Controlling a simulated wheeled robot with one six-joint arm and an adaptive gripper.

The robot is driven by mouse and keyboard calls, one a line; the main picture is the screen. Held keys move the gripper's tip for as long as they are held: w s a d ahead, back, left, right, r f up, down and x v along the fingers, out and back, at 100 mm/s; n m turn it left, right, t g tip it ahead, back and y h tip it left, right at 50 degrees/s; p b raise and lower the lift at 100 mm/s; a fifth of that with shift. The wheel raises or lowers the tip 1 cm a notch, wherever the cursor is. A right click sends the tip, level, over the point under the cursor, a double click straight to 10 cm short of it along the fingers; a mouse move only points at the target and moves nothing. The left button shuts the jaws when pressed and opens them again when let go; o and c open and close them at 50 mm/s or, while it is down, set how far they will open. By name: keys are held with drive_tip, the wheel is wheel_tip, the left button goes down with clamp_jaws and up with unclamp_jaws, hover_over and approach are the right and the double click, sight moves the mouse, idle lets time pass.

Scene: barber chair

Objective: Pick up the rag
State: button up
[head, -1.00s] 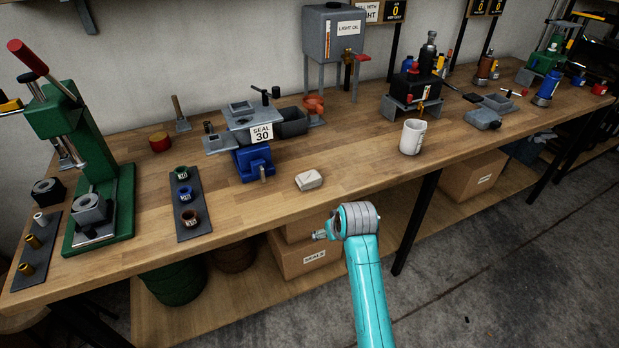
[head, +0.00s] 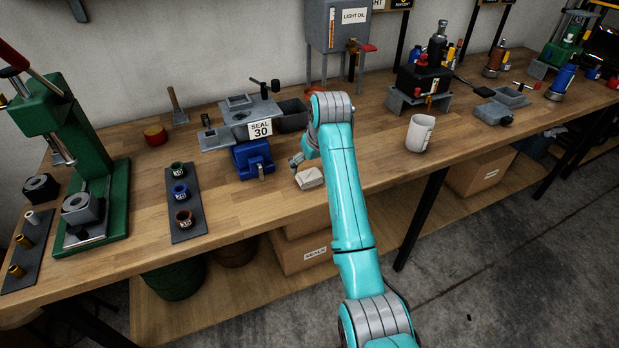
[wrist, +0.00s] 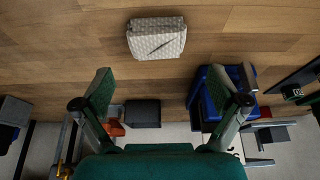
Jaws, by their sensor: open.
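The rag (head: 309,178) is a small, pale, folded pad lying flat near the front edge of the workbench in the head view. In the wrist view the rag (wrist: 156,38) shows a quilted white surface with a thin dark line across it. My gripper (wrist: 165,88) is open and empty in the wrist view, its two fingers wide apart. The rag lies ahead of the fingertips, apart from them. In the head view my gripper (head: 296,160) is mostly hidden behind my arm, just beside the rag's upper left.
A blue vise-like block (head: 253,160) stands close left of the rag, under the SEAL 30 fixture (head: 240,116). A white mug (head: 419,133) stands to the right. A dark strip with several small cups (head: 183,228) lies further left. Bare wood (head: 240,205) surrounds the rag's front left.

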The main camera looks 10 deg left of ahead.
sight(310, 175)
drive_tip(key=shift+d+x, duration=0.15)
drive_tip(key=shift+x, duration=1.4)
drive_tip(key=shift+d+x, duration=0.15)
drive_tip(key=shift+x, duration=1.35)
drive_tip(key=shift+s+f, duration=0.1)
drive_tip(key=shift+s, duration=0.05)
drive_tip(key=c, duration=1)
